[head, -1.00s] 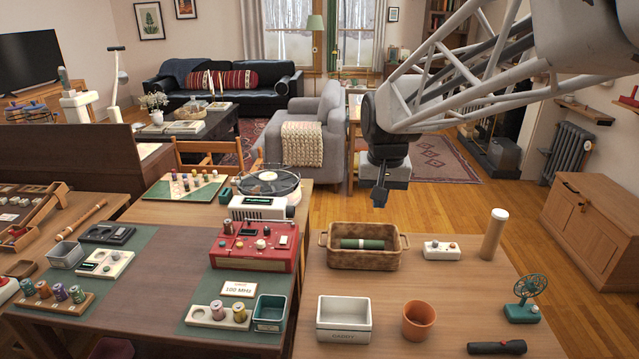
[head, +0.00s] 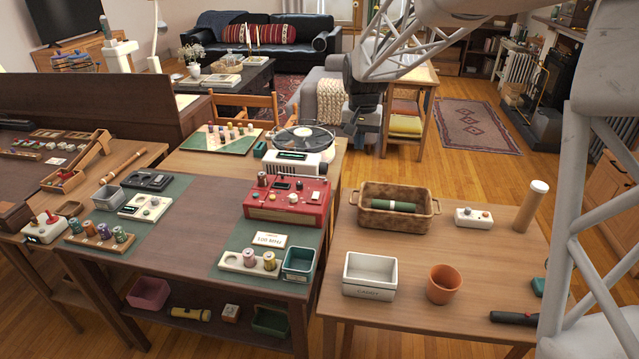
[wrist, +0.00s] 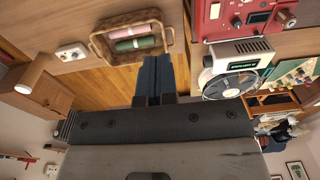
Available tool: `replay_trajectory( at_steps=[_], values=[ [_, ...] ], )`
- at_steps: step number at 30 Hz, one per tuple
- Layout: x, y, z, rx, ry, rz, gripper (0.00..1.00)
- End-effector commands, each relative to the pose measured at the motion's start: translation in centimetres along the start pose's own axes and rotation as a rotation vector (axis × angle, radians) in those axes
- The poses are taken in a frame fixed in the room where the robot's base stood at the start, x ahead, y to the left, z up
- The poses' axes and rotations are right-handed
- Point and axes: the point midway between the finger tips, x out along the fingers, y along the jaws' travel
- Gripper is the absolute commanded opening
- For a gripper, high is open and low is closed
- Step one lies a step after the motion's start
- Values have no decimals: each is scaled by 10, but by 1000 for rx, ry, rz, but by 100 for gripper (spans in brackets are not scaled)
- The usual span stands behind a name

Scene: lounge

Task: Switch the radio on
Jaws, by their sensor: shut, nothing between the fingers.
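A red box with knobs, a dark display and small controls, which looks like the radio (head: 286,213), stands at the back right of the dark table. Part of it shows at the top right of the wrist view (wrist: 214,22). A small card (head: 269,239) with writing, too small to read surely, stands in front of it. My gripper (head: 350,130) is in the air beyond the radio, up and to the right of it in the head view, near the turntable. Its dark fingers (wrist: 160,62) are together and empty, apart from the radio. Whether the radio is on cannot be told.
A turntable (head: 304,138) with a white display unit (head: 288,163) stands behind the radio. A wicker basket (head: 385,222) with a green roll, a white caddy (head: 369,276) and a terracotta pot (head: 443,284) stand on the right table. A teal box (head: 298,262) stands in front of the radio.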

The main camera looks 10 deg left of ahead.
Motion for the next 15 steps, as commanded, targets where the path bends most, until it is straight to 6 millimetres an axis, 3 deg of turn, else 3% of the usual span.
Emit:
replay_trajectory(
  at_steps=[15],
  values=[
    [65,-79,-65,-5,-36,8,0]
  ],
)
